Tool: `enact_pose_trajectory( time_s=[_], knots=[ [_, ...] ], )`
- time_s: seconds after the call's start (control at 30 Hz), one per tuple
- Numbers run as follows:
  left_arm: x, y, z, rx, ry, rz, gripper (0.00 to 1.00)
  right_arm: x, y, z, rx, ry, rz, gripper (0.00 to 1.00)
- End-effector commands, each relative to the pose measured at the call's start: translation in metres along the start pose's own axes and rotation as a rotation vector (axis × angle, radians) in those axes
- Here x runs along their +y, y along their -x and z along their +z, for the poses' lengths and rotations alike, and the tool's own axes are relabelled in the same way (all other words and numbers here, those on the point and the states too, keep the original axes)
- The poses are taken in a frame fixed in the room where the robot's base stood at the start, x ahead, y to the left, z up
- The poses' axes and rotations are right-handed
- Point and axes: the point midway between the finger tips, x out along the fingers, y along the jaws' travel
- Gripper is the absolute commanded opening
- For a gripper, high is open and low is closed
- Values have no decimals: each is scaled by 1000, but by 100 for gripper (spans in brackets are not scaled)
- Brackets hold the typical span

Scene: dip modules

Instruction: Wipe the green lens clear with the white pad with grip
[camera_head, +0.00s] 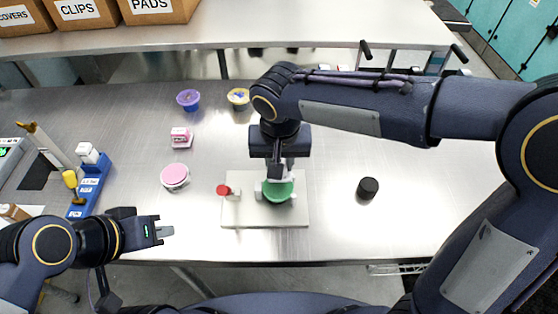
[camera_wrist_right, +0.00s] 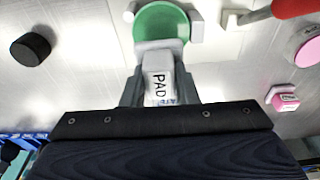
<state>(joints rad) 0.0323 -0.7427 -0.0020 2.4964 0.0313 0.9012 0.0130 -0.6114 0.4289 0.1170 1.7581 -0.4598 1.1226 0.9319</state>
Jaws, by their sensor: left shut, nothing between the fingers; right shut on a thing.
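The green lens (camera_head: 278,192) sits on a pale board (camera_head: 240,213) near the middle of the table, between white holders. It also shows in the right wrist view (camera_wrist_right: 161,22). My right gripper (camera_wrist_right: 158,88) is shut on the white pad with grip (camera_wrist_right: 158,82), which is marked PAD. The pad's end is at the near edge of the lens in the wrist view and overlaps it; whether it touches is hard to tell. In the head view my right arm partly covers the pad. My left gripper (camera_head: 165,231) is shut and empty at the table's front left.
A blue rack (camera_head: 88,186) stands left. The table's right side is clear.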

Motion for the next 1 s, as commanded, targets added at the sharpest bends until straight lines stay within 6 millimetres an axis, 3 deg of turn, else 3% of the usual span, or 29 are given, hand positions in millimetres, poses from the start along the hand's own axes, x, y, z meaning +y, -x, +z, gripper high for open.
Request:
enact_pose_trajectory(
  time_s=[0.6,1.0],
  knots=[
    [15,34,-17,0,0,0,0,-1,51,-7,0,0,-2,9],
    [15,33,-17,0,0,0,0,-1,50,-7,-1,1,-2,9]
  ],
)
